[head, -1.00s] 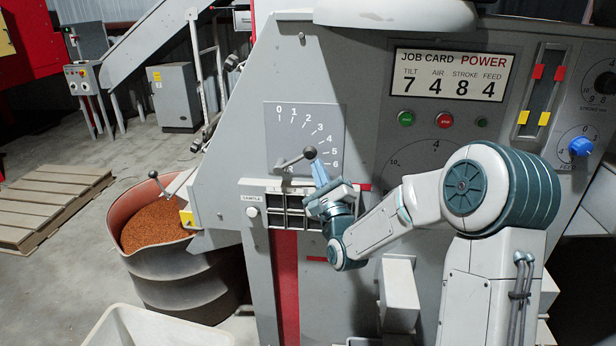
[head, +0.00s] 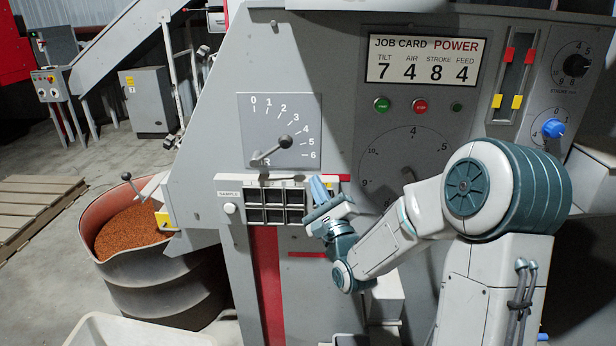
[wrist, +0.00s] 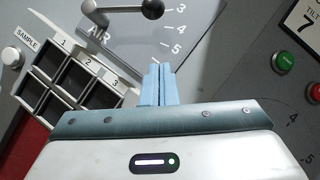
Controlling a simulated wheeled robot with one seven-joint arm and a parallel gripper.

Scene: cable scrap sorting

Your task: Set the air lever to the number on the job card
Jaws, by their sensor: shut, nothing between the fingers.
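The air lever (head: 271,153) is a grey arm with a dark ball knob on a grey plate (head: 250,128) marked 0 to 6. It slants up to the right, and its knob lies roughly toward the 4, though the viewing angle blurs the exact reading. The job card (head: 437,62) reads AIR 4, with tilt 7, stroke 8 and feed 4. My gripper (head: 319,188) has its light-blue fingers together and empty, below and right of the knob, apart from it. In the wrist view the closed fingers (wrist: 158,84) are below the lever knob (wrist: 152,8), which the top edge partly cuts.
The sample rack (head: 247,206) with dark compartments sits just below the plate, left of my gripper. Green (head: 382,104) and red (head: 420,105) buttons and a large dial (head: 413,140) are to the right. A drum of orange granules (head: 135,235) stands at left.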

